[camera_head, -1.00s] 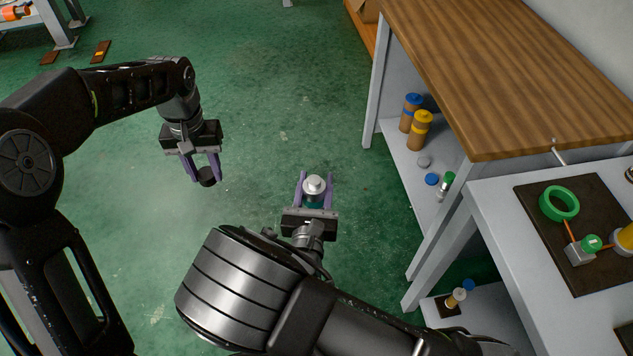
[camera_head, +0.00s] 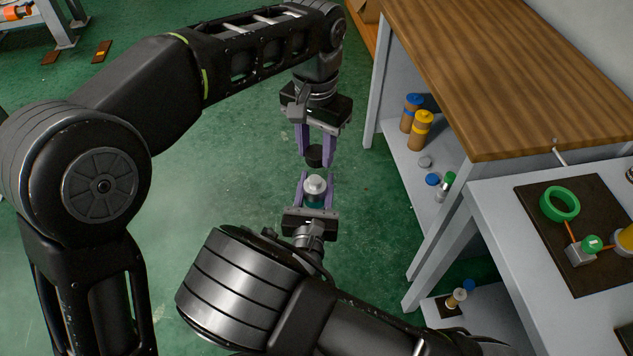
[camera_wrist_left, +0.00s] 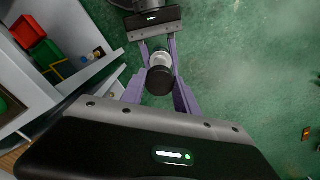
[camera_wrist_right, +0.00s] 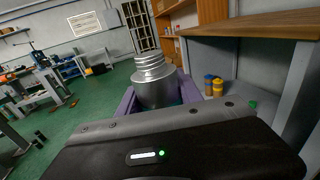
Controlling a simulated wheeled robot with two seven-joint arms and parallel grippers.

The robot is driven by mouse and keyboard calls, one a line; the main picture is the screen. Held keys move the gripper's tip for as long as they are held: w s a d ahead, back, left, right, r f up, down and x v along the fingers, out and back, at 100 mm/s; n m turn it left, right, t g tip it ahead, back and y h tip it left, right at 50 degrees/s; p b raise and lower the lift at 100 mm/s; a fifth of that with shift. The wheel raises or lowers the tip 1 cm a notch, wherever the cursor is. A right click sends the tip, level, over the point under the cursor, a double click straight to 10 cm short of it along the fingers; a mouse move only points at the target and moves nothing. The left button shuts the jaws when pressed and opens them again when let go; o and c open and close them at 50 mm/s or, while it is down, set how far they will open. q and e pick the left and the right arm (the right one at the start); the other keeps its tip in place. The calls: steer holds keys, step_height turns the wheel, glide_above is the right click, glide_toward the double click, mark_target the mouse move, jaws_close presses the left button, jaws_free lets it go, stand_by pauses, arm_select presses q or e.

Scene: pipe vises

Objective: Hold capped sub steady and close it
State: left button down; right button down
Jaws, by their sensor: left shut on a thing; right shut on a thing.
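The sub (camera_head: 315,187) is a silver metal body with a narrower neck and a teal lower part. My right gripper (camera_head: 317,192) is shut on it and holds it upright above the floor. In the right wrist view the sub (camera_wrist_right: 155,84) shows a bare threaded neck. My left gripper (camera_head: 317,155) is shut on a black round cap (camera_head: 314,157). The cap is just beyond the sub in the head view, apart from it. In the left wrist view the cap (camera_wrist_left: 159,82) partly covers the sub (camera_wrist_left: 161,58); the height gap is unclear.
A wood-topped bench (camera_head: 500,70) stands to the right, its lower shelf holding bottles (camera_head: 421,130) and loose caps. A grey table (camera_head: 490,215) with a dark mat and a green ring (camera_head: 559,203) is nearer. Green floor around both grippers is clear.

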mark_target(314, 180)
arm_select(q)
steer(key=shift+s+a, duration=0.1)
steer(key=shift+a, duration=0.1)
steer(key=shift+f, duration=0.1)
steer(key=shift+f, duration=1.95)
steer(key=shift+f, duration=0.85)
steer(key=shift+f, duration=0.6)
steer(key=shift+m, duration=0.3)
